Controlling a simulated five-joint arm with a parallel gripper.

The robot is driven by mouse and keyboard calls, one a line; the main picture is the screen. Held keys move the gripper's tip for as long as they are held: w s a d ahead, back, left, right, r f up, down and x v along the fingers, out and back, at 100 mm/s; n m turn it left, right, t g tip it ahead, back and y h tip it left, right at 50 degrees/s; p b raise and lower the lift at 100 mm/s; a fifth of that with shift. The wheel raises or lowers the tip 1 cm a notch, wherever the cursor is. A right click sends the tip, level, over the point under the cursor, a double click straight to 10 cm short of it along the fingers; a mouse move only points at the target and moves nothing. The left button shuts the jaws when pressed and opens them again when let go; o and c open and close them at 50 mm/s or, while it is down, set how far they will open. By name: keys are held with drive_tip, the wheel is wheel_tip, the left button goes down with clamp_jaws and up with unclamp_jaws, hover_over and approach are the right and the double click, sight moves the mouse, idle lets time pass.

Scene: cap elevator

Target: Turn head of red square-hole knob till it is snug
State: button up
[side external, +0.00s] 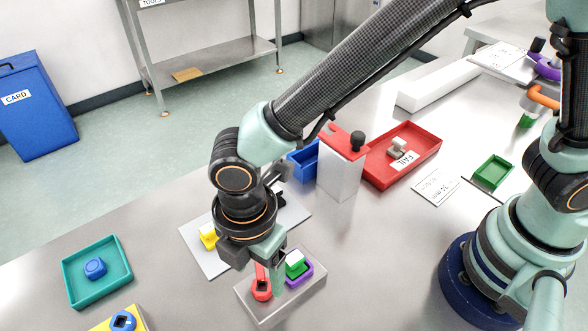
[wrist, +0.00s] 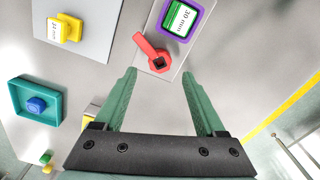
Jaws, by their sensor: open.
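The red knob (side external: 261,289) stands on a grey plate (side external: 254,308) on the table. In the wrist view the red knob (wrist: 159,63) shows a dark square hole in its round head and a red arm reaching up and left. My gripper (wrist: 158,74) is open and empty, its two green fingers on either side of the line to the knob. The knob's head sits just beyond the fingertips, between them. In the side view my gripper (side external: 269,278) is low over the plate, and a finger stands between the red knob and the green block. Contact with the knob cannot be told.
A green block (side external: 295,262) in a purple frame (side external: 300,275) stands close beside the knob. A yellow block (side external: 208,236) sits on a pale board behind. A teal tray (side external: 68,287) with a blue knob is at left. A white block (side external: 340,175) and red tray (side external: 432,146) stand behind.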

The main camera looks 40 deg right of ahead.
sight(261, 290)
drive_tip(key=shift+f, duration=2.3)
clamp_jaws()
